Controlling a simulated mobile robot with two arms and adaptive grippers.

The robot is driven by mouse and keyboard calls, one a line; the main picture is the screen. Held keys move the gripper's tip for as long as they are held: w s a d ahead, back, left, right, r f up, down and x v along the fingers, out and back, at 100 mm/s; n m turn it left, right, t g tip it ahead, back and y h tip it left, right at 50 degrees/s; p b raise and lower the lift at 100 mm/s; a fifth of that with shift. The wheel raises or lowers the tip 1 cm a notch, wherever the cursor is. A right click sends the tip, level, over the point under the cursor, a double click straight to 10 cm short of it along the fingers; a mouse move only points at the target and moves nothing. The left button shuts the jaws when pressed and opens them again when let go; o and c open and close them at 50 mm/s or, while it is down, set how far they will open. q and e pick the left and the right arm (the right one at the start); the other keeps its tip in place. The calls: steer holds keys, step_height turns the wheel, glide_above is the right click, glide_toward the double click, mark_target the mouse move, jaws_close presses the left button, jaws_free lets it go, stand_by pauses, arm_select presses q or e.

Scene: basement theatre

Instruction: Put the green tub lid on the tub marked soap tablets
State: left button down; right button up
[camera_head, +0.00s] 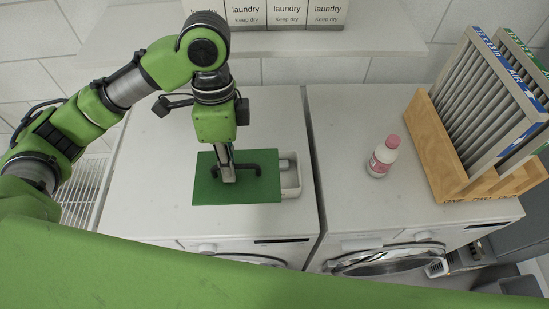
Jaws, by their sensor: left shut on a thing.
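The green tub lid (258,190) is a flat rectangle with a dark bar handle on top. My left gripper (228,177) points down and is shut on the handle of the lid. A white tub (291,181) shows past the right edge of the lid, on top of the left washing machine. The lid hides most of it, and no marking can be read on it. I cannot tell whether the lid touches the tub or hangs above it. My right gripper is not in view.
A white bottle with a pink cap (382,157) stands on the right machine (345,215). A wooden rack (440,150) with air filters is at the right. Laundry boxes (285,12) stand on a shelf behind. The left machine's top (160,170) is clear left of the lid.

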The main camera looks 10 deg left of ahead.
mark_target(249, 154)
arm_select(q)
steer(key=w+d+f, duration=0.1)
steer(key=w, duration=0.1)
steer(key=w+f+p, duration=0.1)
steer(key=w, duration=0.1)
steer(key=w+d+f, duration=0.1)
steer(key=w, duration=0.1)
steer(key=shift+d, duration=0.35)
steer(key=w+f, duration=0.1)
steer(key=w+d+f+p, duration=0.1)
steer(key=w+f, duration=0.1)
steer(key=f, duration=0.1)
steer(key=shift+d, duration=0.35)
steer(key=shift+w+d+f, duration=0.1)
steer(key=shift+w+f, duration=0.15)
steer(key=shift+f, duration=0.3)
step_height(249, 154, down, 5)
steer(key=shift+w+r+p, duration=0.15)
steer(key=shift+r+p, duration=0.05)
steer(key=shift+p, duration=0.9)
steer(key=c, duration=2.2)
jaws_free()
steer(key=shift+c, duration=0.2)
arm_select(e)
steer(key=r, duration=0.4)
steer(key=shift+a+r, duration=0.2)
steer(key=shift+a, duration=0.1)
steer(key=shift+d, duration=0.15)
